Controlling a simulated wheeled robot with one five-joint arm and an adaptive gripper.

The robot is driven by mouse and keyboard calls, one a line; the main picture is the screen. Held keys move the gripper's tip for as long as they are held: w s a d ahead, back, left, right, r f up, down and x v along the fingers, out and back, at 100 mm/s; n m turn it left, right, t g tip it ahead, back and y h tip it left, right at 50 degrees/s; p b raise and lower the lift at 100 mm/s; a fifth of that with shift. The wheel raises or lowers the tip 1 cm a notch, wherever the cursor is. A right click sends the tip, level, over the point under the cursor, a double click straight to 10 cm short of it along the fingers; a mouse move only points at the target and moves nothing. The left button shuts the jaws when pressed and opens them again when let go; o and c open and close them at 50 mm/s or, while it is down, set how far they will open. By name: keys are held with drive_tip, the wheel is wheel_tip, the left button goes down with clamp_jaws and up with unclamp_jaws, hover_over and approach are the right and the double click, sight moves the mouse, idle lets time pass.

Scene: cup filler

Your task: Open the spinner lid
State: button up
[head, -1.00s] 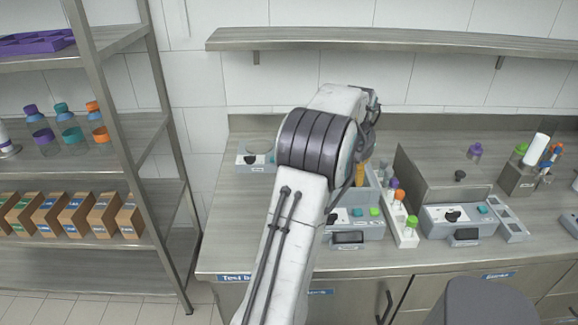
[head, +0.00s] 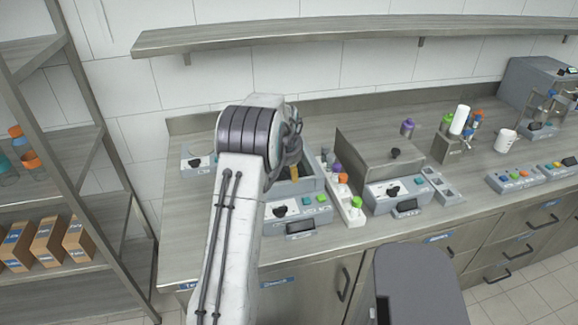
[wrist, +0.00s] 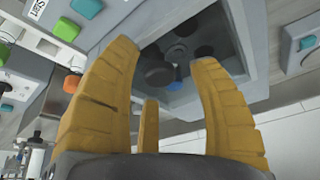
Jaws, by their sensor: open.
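A grey bench unit (head: 318,216) with a black knob and teal and green buttons stands below my gripper; it looks like the spinner, though I cannot read its label. In the wrist view, its dark, window-like top (wrist: 190,58) shows round dark shapes inside, and a dark round knob (wrist: 156,71) shows between my fingers. I cannot tell whether a clear lid covers it. My gripper (wrist: 166,28) is open, with tan fingers spread and nothing held. In the head view, only a bit of a tan finger (head: 293,173) shows over the unit; the arm hides the rest.
A white rack (head: 350,208) with coloured caps stands close right of the unit. Beyond it is another unit (head: 375,200) with a metal cover (head: 370,158) and black knob. A wall shelf (head: 330,40) runs above. The left bench front (head: 185,240) is clear.

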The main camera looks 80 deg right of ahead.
drive_tip(key=shift+c, duration=0.4)
clamp_jaws()
idle(0.4)
drive_tip(key=shift+f, duration=0.1)
